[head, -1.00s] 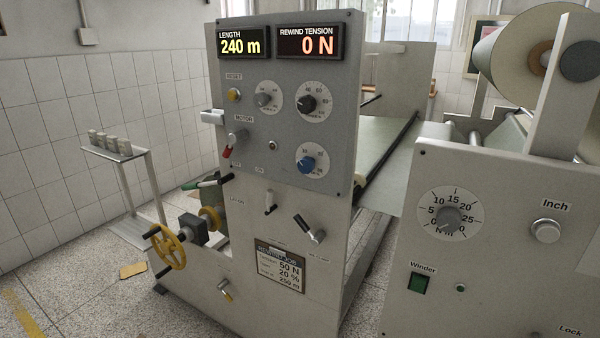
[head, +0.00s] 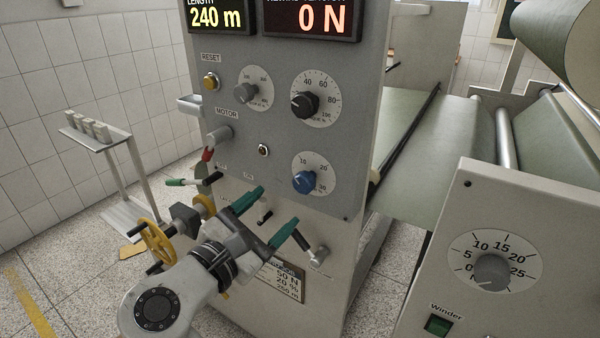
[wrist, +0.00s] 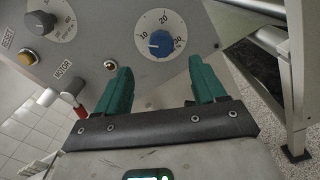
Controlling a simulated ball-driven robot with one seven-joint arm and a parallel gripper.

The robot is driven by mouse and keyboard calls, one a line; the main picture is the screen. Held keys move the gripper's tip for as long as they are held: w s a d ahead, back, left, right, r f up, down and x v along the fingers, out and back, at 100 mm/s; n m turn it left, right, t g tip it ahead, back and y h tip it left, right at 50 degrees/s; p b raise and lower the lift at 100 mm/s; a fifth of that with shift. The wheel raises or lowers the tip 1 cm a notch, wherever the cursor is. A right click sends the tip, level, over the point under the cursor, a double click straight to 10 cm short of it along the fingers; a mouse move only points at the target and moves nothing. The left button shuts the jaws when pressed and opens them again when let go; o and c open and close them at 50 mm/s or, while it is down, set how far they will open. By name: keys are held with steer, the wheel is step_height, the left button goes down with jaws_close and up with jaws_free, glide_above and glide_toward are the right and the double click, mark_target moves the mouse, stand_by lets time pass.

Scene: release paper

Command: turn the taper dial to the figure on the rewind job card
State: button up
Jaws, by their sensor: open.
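The blue knob (head: 304,182) sits on a white dial marked 10, 20, 30, low on the grey panel. Its pale mark points left, toward the scale's low end. It also shows in the wrist view (wrist: 160,43), beyond the fingertips. I take it for the taper dial; its caption is too small to read. The rewind job card (head: 287,284) is partly hidden behind my gripper; 50 N and 20 % show, and a length line below. My gripper (head: 280,204) is open and empty, its green fingers below the blue knob and apart from it.
A black knob (head: 305,104) and a grey knob (head: 252,91) sit above. A red-tipped motor lever (head: 209,154) is at the left. A handle (head: 318,255) sticks out right of my gripper. The winder panel (head: 530,210) stands at the right.

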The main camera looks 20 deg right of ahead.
mark_target(301, 185)
steer(key=p+x, duration=0.1)
steer(key=x, duration=0.9)
steer(key=shift+w+d+p, duration=0.15)
steer(key=shift+d+p, duration=0.15)
steer(key=c, duration=1)
